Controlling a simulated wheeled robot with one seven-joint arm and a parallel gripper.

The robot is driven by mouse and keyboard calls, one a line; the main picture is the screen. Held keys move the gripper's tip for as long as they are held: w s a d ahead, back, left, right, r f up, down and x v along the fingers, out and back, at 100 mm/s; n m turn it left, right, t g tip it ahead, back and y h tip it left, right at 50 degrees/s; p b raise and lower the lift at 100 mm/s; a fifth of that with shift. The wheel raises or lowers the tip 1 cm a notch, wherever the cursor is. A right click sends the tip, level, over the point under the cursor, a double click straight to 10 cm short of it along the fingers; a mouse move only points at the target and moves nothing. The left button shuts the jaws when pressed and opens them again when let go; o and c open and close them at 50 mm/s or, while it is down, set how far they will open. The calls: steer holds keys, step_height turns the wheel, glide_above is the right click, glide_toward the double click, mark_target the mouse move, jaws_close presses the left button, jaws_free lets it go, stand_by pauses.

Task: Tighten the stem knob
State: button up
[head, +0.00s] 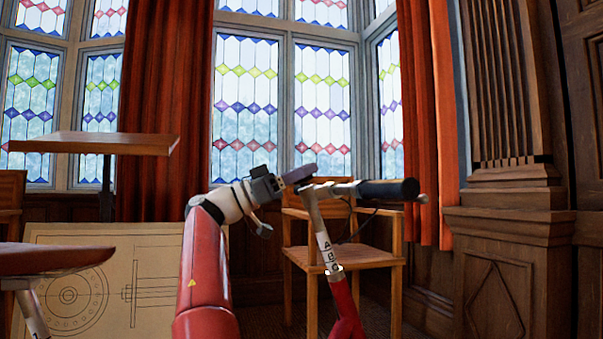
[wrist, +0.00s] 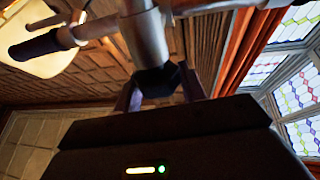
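The stem knob (wrist: 158,80) is a dark faceted piece at the end of a pale metal stem (wrist: 145,38) in the wrist view. The two dark fingers of my gripper (wrist: 160,88) stand on either side of it, with little or no gap showing. Whether they press on it I cannot tell. In the head view my gripper (head: 298,174) is at the top of the stem (head: 317,225), beside the handlebar (head: 345,188). The knob itself is hidden there. The stem carries dark markings and runs down into a red frame (head: 343,305).
A black grip (head: 388,190) sticks out to the right. A wooden chair (head: 345,262) stands behind the stem. Drafting boards (head: 95,143) and a large drawing (head: 120,275) are at the left. A carved wooden pillar (head: 510,240) is at the right.

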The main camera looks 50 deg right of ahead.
steer(key=o, duration=0.4)
steer(key=v, duration=0.8)
steer(key=shift+b, duration=0.4)
